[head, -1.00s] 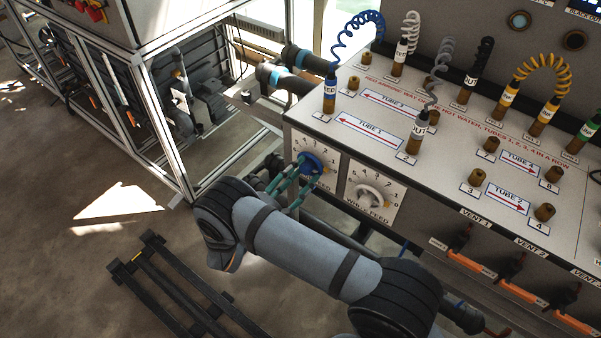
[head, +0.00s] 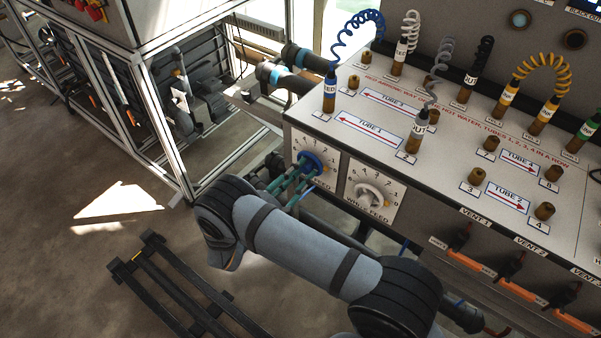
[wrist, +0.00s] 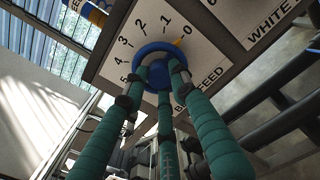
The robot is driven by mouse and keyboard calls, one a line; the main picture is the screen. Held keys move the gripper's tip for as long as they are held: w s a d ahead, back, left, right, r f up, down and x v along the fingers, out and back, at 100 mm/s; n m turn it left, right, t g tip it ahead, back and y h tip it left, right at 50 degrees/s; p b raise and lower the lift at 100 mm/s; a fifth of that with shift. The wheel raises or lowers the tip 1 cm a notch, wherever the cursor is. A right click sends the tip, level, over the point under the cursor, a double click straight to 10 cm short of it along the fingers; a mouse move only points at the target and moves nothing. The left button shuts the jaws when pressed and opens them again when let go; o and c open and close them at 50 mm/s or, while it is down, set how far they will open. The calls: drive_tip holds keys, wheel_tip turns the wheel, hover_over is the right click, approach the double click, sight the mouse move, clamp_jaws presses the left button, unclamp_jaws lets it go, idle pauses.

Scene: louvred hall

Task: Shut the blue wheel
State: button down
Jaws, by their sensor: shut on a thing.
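My gripper (head: 302,172) has green fingers and comes to the wheel from the front left. In the wrist view the fingertips (wrist: 158,74) are closed around the wheel's rim. The fingers hide part of the wheel and part of the label, of which "FEED" can be read.
FEED" is just right of the blue one. Orange vent handles (head: 520,293) line the lower panel at right. Coiled hoses and brass fittings stand on the panel top. A metal frame is at the left, with open floor before it.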

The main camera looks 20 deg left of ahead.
drive_tip(key=shift+s+f+m+b, duration=0.1)
drive_tip(key=shift+f+m+b, duration=0.05)
drive_tip(key=shift+m+b, duration=0.3)
drive_tip(key=c, duration=1.4)
unclamp_jaws()
drive_tip(key=shift+c, duration=0.2)
drive_tip(key=v, duration=1.2)
